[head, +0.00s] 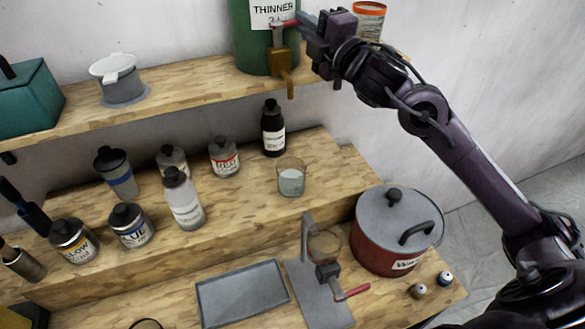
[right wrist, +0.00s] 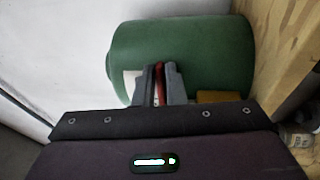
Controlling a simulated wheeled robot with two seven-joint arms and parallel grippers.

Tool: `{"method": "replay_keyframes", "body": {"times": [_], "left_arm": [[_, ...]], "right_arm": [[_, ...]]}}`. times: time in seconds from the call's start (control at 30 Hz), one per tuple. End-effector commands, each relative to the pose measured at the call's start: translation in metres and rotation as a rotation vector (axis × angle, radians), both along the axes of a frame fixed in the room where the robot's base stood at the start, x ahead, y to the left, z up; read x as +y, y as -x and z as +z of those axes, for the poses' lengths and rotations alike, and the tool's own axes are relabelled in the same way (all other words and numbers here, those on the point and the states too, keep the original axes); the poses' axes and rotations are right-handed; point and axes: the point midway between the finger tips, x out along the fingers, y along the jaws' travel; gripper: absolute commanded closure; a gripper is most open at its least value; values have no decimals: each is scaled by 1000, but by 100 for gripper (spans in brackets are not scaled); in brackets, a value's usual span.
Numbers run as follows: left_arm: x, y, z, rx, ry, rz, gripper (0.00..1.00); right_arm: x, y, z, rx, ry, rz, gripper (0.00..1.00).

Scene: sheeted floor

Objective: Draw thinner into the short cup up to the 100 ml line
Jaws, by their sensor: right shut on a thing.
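The green thinner drum (head: 250,40) stands on the upper shelf, with a brass tap (head: 284,62) whose spout hangs over the shelf edge. My right gripper (head: 301,23) is shut on the tap's red lever (head: 286,24). In the right wrist view the red lever (right wrist: 159,82) sits between my fingers, in front of the drum (right wrist: 190,55). A clear short cup (head: 291,178) stands upright on the middle step, below the spout and apart from it. It looks partly filled with pale liquid; its markings are too small to read. My left gripper is not in view.
Several paint bottles (head: 184,200) stand left of the cup, and a dark bottle (head: 273,132) behind it. My right arm spans the upper right.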

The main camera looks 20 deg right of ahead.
Motion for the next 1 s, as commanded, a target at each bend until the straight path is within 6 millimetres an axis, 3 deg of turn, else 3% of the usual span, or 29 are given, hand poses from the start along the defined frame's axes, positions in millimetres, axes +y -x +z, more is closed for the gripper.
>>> {"method": "replay_keyframes", "body": {"times": [0.03,0.5,1.0], "left_arm": [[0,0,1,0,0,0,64],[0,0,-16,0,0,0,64],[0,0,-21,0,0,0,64]], "right_arm": [[2,2,7,-15,-4,7,100],[5,7,3,-13,-4,-92,100],[6,8,2,-9,-2,-123,100]]}}
